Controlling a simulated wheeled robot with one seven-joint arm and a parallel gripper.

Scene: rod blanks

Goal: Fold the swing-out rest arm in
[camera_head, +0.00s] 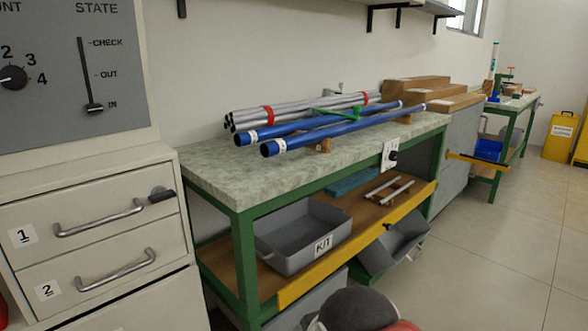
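A thin yellow bar (478,160) with dark ends sticks out to the right from near the grey panel at the far end of the green bench. It looks like the swing-out rest arm, swung out into the aisle, but it is small and I cannot be sure. How its left end is mounted is not clear. My gripper does not show; only a rounded dark part, probably of my arm, shows at the bottom edge, well short of the bar.
The green-framed bench (212,168) carries blue rods (340,131) and grey rods (290,111). Its lower shelf holds a KIT tray (283,262); a tilted grey bin (377,262) hangs in front. A drawer cabinet (90,262) stands left. The floor at right (500,255) is clear.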

